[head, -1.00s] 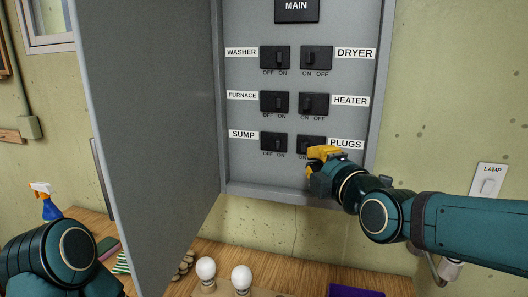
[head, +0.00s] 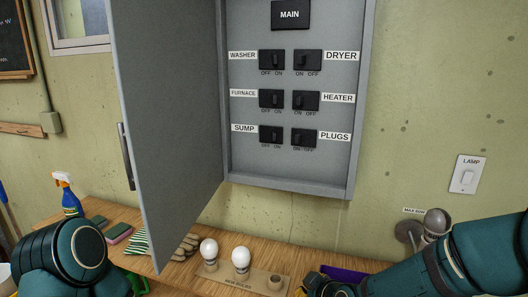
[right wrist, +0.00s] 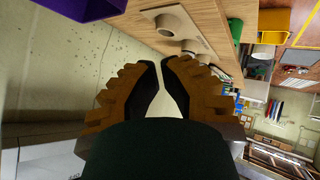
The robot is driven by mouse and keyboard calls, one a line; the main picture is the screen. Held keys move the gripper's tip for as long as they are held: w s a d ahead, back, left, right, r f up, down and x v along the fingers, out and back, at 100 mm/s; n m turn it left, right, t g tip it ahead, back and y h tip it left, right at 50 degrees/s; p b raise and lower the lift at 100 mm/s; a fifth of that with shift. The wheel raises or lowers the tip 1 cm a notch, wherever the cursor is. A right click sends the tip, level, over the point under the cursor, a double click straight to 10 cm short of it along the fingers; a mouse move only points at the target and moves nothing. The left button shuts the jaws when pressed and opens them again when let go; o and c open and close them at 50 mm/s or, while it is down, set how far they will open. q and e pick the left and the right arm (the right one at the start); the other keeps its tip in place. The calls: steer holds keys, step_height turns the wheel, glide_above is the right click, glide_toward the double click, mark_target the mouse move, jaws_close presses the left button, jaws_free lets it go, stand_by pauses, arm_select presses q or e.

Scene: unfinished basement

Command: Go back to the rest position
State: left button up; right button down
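My right gripper is well below and apart from the plugs switch (head: 305,137).
A wooden bench (head: 215,222) runs below the panel. It holds a bulb board (head: 235,277) with two white bulbs, a purple bin (head: 345,273), work gloves (head: 185,246) and a spray bottle (head: 68,195). A lamp switch (head: 467,174) is on the right wall.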

steer(key=s+f+m+g, duration=0.8)
steer(key=s+f+m, duration=0.4)
steer(key=s+f, duration=0.7)
steer(key=x, duration=0.3)
steer(key=shift+s+f, duration=0.35)
steer(key=shift+f, duration=0.05)
steer(key=shift+s+d+r, duration=0.1)
steer(key=shift+d, duration=0.15)
